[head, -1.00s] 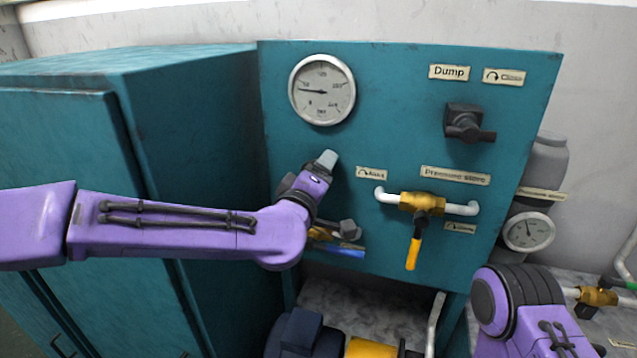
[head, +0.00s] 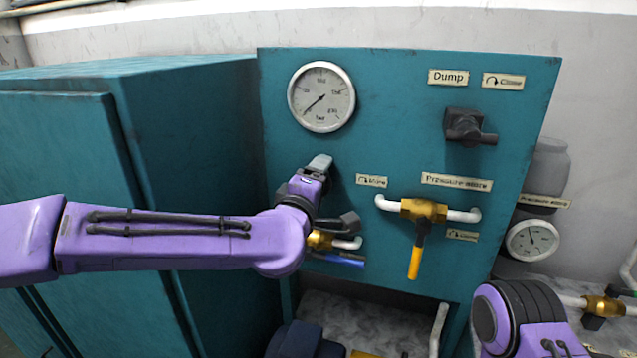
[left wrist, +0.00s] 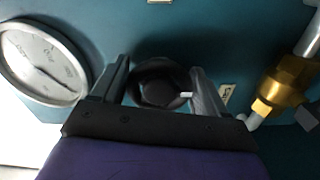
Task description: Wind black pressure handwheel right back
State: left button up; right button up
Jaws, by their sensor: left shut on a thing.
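The black pressure handwheel (left wrist: 160,84) shows in the left wrist view as a dark round knob on the teal panel (head: 400,110). My left gripper (left wrist: 158,88) has one finger on each side of it and is shut on it. In the head view, my left gripper (head: 320,165) is at the panel below the large round gauge (head: 321,97), and my wrist hides the handwheel. The gauge needle points to the lower left, near the low end. My right arm shows at the lower right of the head view, but its gripper is out of view.
A brass valve with a yellow handle (head: 414,262) is on the panel right of my left gripper. A blue-handled valve (head: 338,259) sits just below my wrist. A black dump valve (head: 466,127) is at upper right. A teal cabinet (head: 190,150) stands to the left.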

pick_arm(q)
jog(key=o, duration=1)
jog(key=shift+c, duration=0.2)
jog(key=shift+s+a, duration=0.1)
jog(key=shift+s, duration=0.2)
jog(key=b+v, duration=0.3)
jog(key=v, duration=0.7)
